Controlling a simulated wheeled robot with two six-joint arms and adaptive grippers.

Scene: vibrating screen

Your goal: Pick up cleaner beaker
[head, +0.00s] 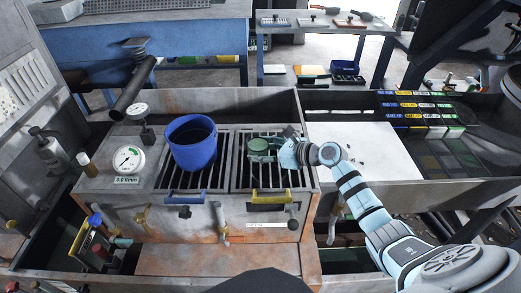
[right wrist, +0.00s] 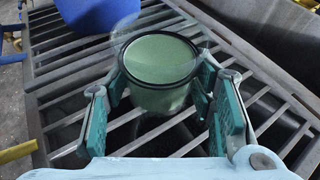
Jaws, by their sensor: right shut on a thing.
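The cleaner beaker (right wrist: 162,75) is a clear container with a dark rim and green liquid in it. It stands about upright over the slatted grate (right wrist: 266,91), between the fingers of my right gripper (right wrist: 158,99). In the head view the beaker (head: 259,146) shows small and green at the right grate. My right gripper (head: 287,150) is shut on it from the right side. I cannot tell whether the beaker's base touches the slats. My left gripper is not in view.
A blue bucket (head: 193,143) stands on the left grate, close to the beaker, and shows in the right wrist view. A pressure gauge (head: 127,160) is at the left. A white flat panel (head: 362,149) lies right of the grates.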

